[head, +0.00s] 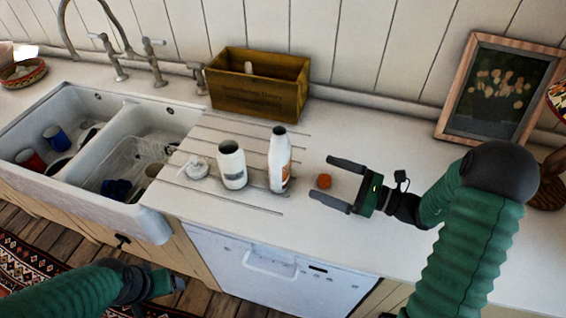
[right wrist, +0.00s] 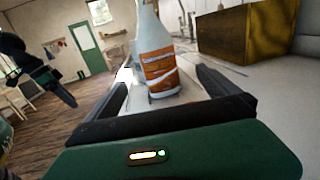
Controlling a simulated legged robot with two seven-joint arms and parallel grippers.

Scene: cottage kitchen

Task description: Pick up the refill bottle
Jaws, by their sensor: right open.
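In the right wrist view the bottle (right wrist: 158,55) appears ahead, between and beyond the fingers. My right gripper (head: 326,179) is open and empty to the bottle's right, fingers pointing at it, not touching. A small orange cap (head: 323,181) lies on the counter by the fingertips. My left gripper (head: 165,286) is low in front of the cabinets, away from the bottle; its jaw state is unclear.
A white open-necked bottle (head: 232,168) stands just left of the refill bottle, with a white pump top (head: 194,168) beside it. A wooden box (head: 262,90) stands behind. A double sink (head: 60,140) is left. A framed picture (head: 497,90) leans at right. The counter behind the gripper is clear.

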